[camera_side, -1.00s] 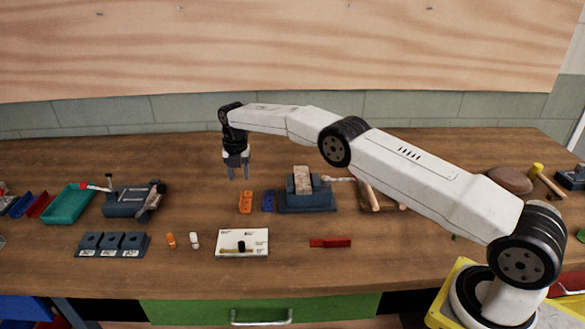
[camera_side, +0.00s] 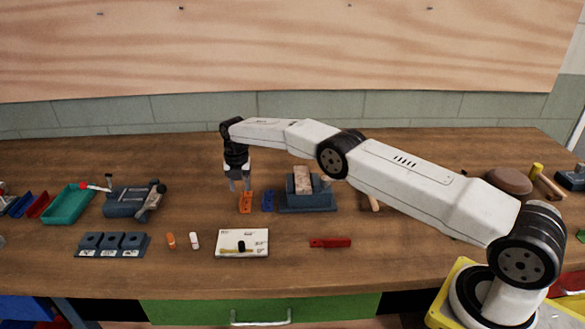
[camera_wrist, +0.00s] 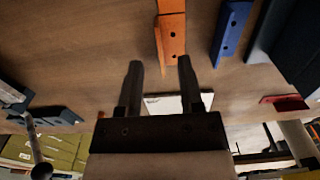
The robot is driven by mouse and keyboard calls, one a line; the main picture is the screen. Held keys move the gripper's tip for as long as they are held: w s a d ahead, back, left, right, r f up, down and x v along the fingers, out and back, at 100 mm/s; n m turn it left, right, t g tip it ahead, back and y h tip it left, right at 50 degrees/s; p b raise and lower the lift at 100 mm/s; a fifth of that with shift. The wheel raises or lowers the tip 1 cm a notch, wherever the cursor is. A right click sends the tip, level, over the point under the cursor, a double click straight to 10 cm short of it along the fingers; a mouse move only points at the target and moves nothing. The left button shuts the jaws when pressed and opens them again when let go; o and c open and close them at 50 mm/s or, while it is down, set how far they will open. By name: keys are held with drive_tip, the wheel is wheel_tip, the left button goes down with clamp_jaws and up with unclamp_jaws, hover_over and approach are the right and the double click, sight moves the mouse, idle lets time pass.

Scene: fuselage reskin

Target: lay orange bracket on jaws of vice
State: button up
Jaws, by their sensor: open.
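The orange bracket (camera_side: 246,203), a narrow piece with holes, lies on the bench beside a blue bracket (camera_side: 268,201). My gripper (camera_side: 240,188) is open and empty, pointing down just above the orange bracket. In the wrist view the orange bracket (camera_wrist: 172,38) is beyond my fingertips (camera_wrist: 160,65), roughly in line with the gap between them. A dark blue-grey fixture (camera_side: 308,205) with a pale wooden block stands right of the brackets. A grey device with a bar (camera_side: 130,202) stands at the left. I cannot tell for certain which of these is the vice.
A white card (camera_side: 230,247) with a small tool and a red piece (camera_side: 330,242) lie in front. Bare bench lies behind the brackets.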

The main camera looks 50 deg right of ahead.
sight(246, 202)
drive_tip(key=shift+a+f, duration=0.1)
drive_tip(key=shift+f, duration=1.85)
clamp_jaws()
